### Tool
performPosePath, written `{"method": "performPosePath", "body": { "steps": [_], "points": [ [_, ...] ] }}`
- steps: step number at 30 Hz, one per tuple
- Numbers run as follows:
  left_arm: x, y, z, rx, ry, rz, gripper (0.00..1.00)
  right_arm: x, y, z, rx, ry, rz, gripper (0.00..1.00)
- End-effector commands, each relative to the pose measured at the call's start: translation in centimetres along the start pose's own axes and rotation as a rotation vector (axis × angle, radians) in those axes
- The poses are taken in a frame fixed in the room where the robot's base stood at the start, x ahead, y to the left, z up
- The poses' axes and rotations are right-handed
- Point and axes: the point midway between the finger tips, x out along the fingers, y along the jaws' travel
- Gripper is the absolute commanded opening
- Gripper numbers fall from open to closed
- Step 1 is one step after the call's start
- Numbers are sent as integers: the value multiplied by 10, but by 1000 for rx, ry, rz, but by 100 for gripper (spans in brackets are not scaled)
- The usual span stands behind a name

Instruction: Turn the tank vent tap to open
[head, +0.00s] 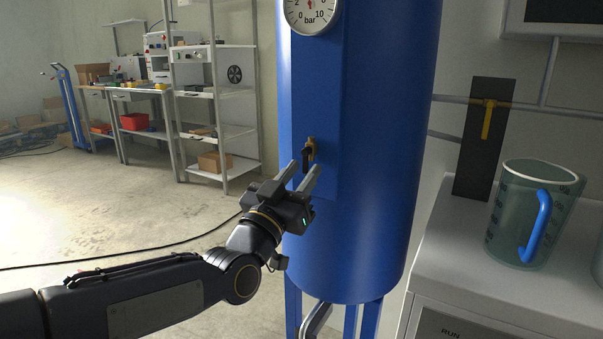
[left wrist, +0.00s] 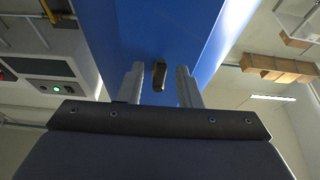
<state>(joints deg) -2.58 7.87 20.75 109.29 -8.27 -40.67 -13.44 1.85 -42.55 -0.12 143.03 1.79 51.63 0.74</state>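The tank vent tap (head: 310,146) sits on the front panel of the blue tank (head: 385,150). It has a brass-coloured body and a short black handle, which hangs about downward in the head view. My left gripper (head: 304,169) is open just in front of and below the tap, fingers pointing at the panel. In the left wrist view the black handle (left wrist: 159,75) shows between the two fingertips, with a gap on each side and no visible contact. Whether the fingertips reach past the handle's end is hard to tell. My right gripper is not in view.
A pressure gauge (head: 311,12) sits above the tap. To the right are a yellow lever (head: 487,119) on a dark panel and a measuring jug (head: 515,225) with a blue handle on a white cabinet. Shelving (head: 222,92) stands behind left. The floor left of the tank is mostly clear.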

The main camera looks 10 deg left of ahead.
Motion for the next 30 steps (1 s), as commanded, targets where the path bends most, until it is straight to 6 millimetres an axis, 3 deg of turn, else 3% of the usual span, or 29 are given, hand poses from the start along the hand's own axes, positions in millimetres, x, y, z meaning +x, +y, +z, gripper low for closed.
{"method": "performPosePath", "body": {
  "steps": [12,26,30],
  "points": [
    [-64,0,0,1,-2,-1,32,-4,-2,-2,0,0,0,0],
    [-73,-1,2,-1,-10,-3,32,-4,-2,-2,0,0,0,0],
    [-86,-12,15,1,-115,-31,32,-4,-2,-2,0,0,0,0]
  ]
}}
